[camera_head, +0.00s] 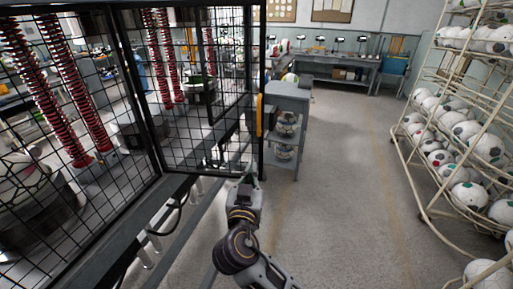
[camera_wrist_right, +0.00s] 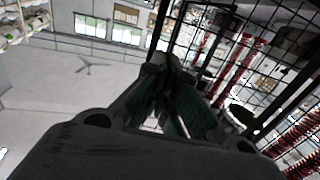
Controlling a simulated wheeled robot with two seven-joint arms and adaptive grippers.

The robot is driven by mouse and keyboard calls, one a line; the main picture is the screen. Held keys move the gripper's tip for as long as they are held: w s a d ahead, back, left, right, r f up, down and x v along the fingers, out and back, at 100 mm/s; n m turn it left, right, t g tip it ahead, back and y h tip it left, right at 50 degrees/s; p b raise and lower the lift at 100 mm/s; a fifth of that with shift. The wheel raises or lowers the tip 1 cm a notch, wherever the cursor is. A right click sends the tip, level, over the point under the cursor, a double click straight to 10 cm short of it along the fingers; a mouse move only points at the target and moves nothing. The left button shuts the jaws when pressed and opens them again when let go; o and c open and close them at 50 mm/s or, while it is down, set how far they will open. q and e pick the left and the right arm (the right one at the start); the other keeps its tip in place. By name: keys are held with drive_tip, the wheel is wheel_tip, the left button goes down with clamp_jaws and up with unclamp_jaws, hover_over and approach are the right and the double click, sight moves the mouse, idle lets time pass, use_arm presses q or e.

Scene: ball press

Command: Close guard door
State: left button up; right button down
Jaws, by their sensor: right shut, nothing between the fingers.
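The guard door (camera_head: 205,95) is a black wire-mesh panel in a dark frame, standing to the left of centre in the head view. It angles away from the mesh guard panel at the left. A yellow handle (camera_head: 259,115) is on its right edge. My right gripper (camera_head: 249,180) is shut and empty, close to the lower right corner of the door; I cannot tell if it touches. In the right wrist view the shut fingers (camera_wrist_right: 165,68) point up beside the mesh door (camera_wrist_right: 225,45). My left gripper is not in view.
Behind the mesh stand red springs (camera_head: 165,60) and a ball on a press at far left. A grey cabinet (camera_head: 288,100) with balls stands just beyond the door. A rack of balls (camera_head: 465,140) lines the right side. The floor (camera_head: 350,180) between is clear.

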sight(258, 142)
drive_tip(key=w+p, duration=0.1)
drive_tip(key=w, duration=0.3)
drive_tip(key=w+p, duration=0.1)
drive_tip(key=w, duration=0.3)
drive_tip(key=w+d+p, duration=0.1)
drive_tip(key=w, duration=0.2)
drive_tip(key=shift+w+d+r+p, duration=0.1)
drive_tip(key=shift+w+p, duration=0.25)
drive_tip(key=shift+w, duration=0.05)
drive_tip(key=shift+w+d, duration=0.1)
drive_tip(key=shift+w, duration=0.4)
drive_tip(key=shift+w, duration=0.2)
